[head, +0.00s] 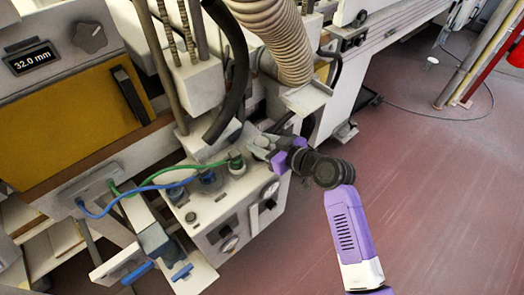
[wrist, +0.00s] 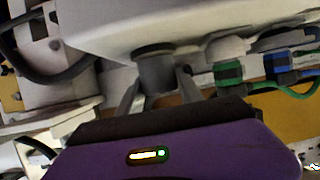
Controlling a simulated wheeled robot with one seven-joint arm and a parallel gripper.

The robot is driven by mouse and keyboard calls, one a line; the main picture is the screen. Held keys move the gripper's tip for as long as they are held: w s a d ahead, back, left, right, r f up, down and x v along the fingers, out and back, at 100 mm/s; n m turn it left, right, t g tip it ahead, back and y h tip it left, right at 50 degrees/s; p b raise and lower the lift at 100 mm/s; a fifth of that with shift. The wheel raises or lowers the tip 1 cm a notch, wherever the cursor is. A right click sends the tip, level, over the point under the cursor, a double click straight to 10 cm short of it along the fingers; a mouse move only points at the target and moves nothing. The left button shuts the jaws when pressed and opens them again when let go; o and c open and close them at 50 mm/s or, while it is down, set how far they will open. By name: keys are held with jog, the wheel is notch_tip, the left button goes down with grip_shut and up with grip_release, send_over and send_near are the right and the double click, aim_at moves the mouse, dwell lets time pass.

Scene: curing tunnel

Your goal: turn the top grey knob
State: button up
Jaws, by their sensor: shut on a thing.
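The grey knob (wrist: 156,72), a short round cylinder, sticks out of a pale housing in the wrist view. My gripper (wrist: 159,88) is shut on it, one finger on each side. In the head view my gripper (head: 272,150) reaches the upper corner of the pale control box (head: 205,212), and its fingers largely hide the knob there. Which way the knob is turned cannot be seen.
A green connector (head: 236,163) and a blue connector (head: 207,178) with cables sit beside the knob. A ribbed hose (head: 278,40) hangs close above.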

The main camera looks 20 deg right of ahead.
aim_at(268, 145)
jog(key=shift+d+f+n+g+y+b, duration=0.1)
jog(key=shift+n+g+y+b, duration=0.2)
jog(key=shift+n+y+b, duration=0.35)
jog(key=o, duration=1.4)
jog(key=shift+c, duration=0.2)
jog(key=shift+v, duration=3.95)
